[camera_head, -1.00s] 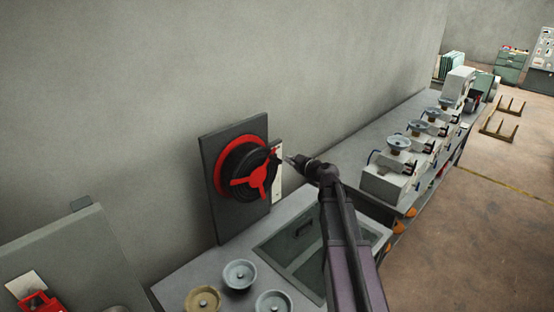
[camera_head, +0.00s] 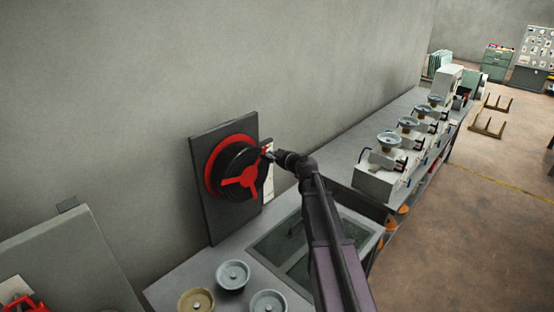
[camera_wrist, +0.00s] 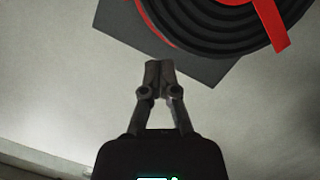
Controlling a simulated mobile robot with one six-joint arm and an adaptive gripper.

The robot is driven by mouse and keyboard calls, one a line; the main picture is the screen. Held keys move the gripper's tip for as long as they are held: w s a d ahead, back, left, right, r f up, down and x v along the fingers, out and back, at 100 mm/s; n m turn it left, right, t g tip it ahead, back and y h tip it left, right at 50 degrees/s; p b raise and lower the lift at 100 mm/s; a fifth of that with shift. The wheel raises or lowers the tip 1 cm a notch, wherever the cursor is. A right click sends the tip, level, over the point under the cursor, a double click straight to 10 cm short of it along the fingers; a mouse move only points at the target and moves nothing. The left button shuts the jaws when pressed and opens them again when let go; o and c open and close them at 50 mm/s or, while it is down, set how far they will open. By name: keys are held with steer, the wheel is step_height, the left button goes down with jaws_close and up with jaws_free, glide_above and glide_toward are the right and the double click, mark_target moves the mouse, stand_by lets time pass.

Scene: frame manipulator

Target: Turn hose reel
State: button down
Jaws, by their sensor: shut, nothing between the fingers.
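The hose reel has a red rim, a coiled black hose (camera_head: 238,162) and a red three-armed hub (camera_head: 243,183). It is mounted on a dark upright board (camera_head: 205,222) against the wall. My gripper (camera_head: 264,153) is at the upper right edge of the reel in the head view, with its fingers closed and empty. In the wrist view my gripper (camera_wrist: 159,66) points toward the reel, and the black hose coils (camera_wrist: 215,25) and a red arm (camera_wrist: 271,22) fill the upper right. I cannot tell whether the fingertips touch the reel.
A bench with a sunken basin (camera_head: 285,255) lies below the reel. Several round bowls (camera_head: 232,275) stand at the front. Several white machines (camera_head: 382,176) line the bench to the right. A grey panel (camera_head: 70,262) stands at the lower left. The wall above is bare.

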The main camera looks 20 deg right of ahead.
mark_target(262, 154)
steer(key=w+f+b, duration=0.4)
steer(key=w, duration=0.1)
steer(key=shift+f, duration=0.15)
steer(key=shift+w+d, duration=0.1)
steer(key=shift+d, duration=0.1)
stand_by(0.7)
steer(key=shift+d, duration=0.15)
steer(key=shift+f, duration=0.1)
